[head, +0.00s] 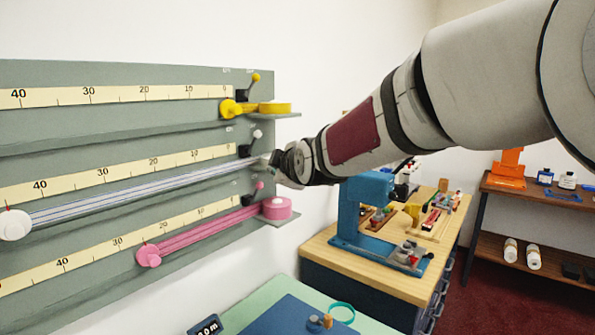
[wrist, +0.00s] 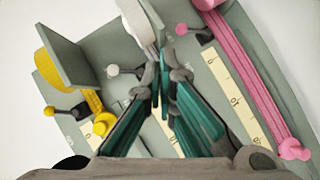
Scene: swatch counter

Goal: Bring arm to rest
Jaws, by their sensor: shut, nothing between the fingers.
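My gripper (head: 272,160) is at the end of my outstretched arm, at the right end of the middle row of the grey wall board (head: 110,75). In the wrist view its fingertips (wrist: 163,74) are together, with nothing visible held between them. They are close to the white roll (wrist: 133,18); whether they touch it I cannot tell. A white ribbon with blue stripes (head: 140,192) runs along the middle scale to a white round end piece (head: 15,225) at the left. My gripper hides the roll in the head view.
A yellow roll (head: 274,107) sits above and a pink roll (head: 277,208) below, on shelves jutting from the board. A blue press (head: 361,210) stands on the wooden bench (head: 385,276) at right. A green counter (head: 262,301) with a blue mat is below. Open floor shows at right.

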